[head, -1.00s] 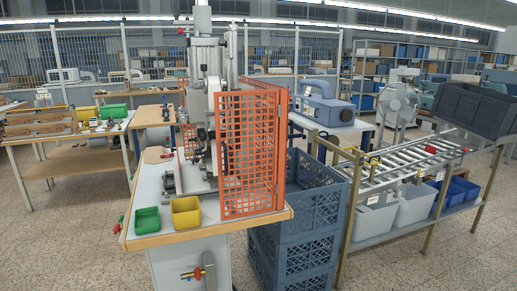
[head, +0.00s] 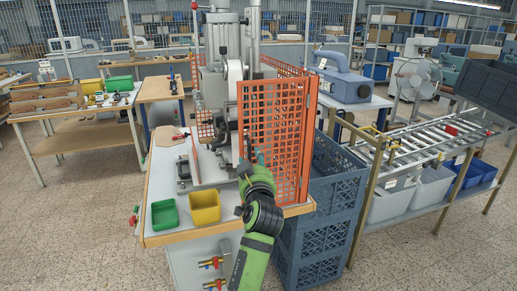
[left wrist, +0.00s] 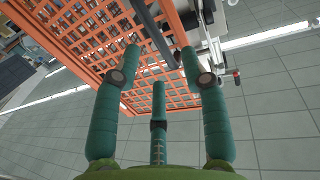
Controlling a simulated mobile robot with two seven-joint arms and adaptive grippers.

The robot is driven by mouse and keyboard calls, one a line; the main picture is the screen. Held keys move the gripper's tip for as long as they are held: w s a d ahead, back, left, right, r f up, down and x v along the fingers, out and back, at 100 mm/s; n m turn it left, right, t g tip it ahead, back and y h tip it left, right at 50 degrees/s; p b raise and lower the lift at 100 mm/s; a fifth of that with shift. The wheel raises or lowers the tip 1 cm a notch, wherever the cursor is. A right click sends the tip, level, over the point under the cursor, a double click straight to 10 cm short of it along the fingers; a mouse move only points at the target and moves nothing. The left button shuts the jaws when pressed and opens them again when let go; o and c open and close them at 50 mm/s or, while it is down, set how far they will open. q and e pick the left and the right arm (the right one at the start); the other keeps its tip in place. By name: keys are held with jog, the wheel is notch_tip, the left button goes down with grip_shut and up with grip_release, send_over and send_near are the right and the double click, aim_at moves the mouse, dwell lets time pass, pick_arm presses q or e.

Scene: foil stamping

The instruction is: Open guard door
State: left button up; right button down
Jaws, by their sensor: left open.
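The guard door (head: 270,115) is an orange mesh panel standing at the front right of the stamping press (head: 225,85) on the bench. My left gripper (head: 252,158) is in front of the panel's lower left part, its green arm reaching up from below. In the left wrist view the gripper (left wrist: 160,55) is open, with three green fingers spread towards the orange mesh (left wrist: 85,50). A dark bar (left wrist: 150,35), which looks like a handle, runs between the fingertips. I cannot tell whether any finger touches it. My right gripper is not in view.
A green bin (head: 164,215) and a yellow bin (head: 205,208) sit on the bench's front edge, left of my arm. Blue crates (head: 335,190) are stacked close to the right of the bench. A roller rack (head: 425,150) stands farther right.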

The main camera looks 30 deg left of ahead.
pick_arm(q)
jog(key=p+x, duration=0.2)
jog(key=x, duration=0.3)
jog(key=shift+w+a, duration=0.1)
jog(key=shift+a, duration=0.05)
jog(key=shift+w, duration=0.1)
jog(key=shift+c, duration=0.4)
jog(key=shift+f, duration=0.1)
grip_shut()
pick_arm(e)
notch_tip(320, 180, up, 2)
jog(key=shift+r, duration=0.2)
